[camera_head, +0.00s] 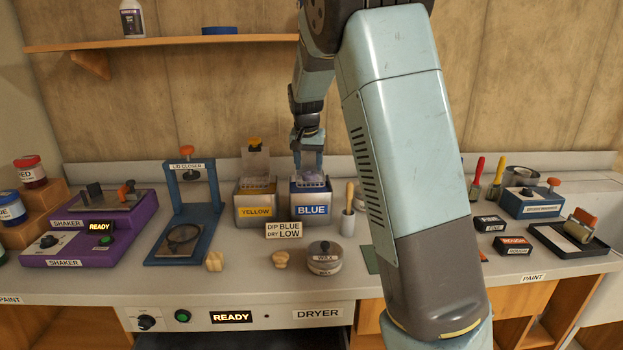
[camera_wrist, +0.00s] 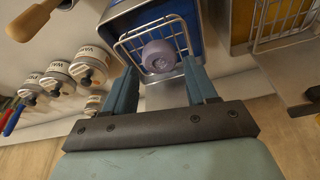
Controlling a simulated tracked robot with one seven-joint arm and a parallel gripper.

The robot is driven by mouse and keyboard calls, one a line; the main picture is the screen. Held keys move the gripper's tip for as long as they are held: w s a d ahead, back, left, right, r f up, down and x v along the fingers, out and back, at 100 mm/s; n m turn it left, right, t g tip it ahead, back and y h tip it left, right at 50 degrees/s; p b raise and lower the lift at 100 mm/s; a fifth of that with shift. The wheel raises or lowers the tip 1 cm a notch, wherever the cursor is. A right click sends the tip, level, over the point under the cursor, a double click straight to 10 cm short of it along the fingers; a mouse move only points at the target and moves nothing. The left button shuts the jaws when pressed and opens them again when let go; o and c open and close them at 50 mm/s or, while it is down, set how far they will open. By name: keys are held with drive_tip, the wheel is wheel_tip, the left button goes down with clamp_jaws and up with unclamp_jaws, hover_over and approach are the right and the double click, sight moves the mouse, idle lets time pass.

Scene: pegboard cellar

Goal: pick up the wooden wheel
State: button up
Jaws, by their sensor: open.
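A small pale purple-grey wheel (camera_wrist: 158,56) sits in a wire basket (camera_wrist: 181,38) at the blue dip tank, in the wrist view. Its wood grain does not show. In the head view the blue tank (camera_head: 311,211) stands at the back middle of the bench, and the wheel is too small to make out clearly. My gripper (camera_head: 308,164) points down over this tank. In the wrist view my gripper (camera_wrist: 159,66) is open, with one finger on each side of the wheel's line and nothing clearly held between them.
A yellow tank (camera_head: 256,210) with its own basket stands close on the left. A wooden-handled tool (camera_head: 349,205) stands close on the right. A sign (camera_head: 284,230) reads "DIP BLUE DRY LOW".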

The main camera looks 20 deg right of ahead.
sight(310, 174)
drive_tip(key=x, duration=0.4)
drive_tip(key=shift+w+d, duration=0.1)
drive_tip(key=shift+d, duration=0.05)
drive_tip(key=shift+c, duration=0.5)
drive_tip(key=c, duration=0.7)
drive_tip(key=shift+r, duration=0.1)
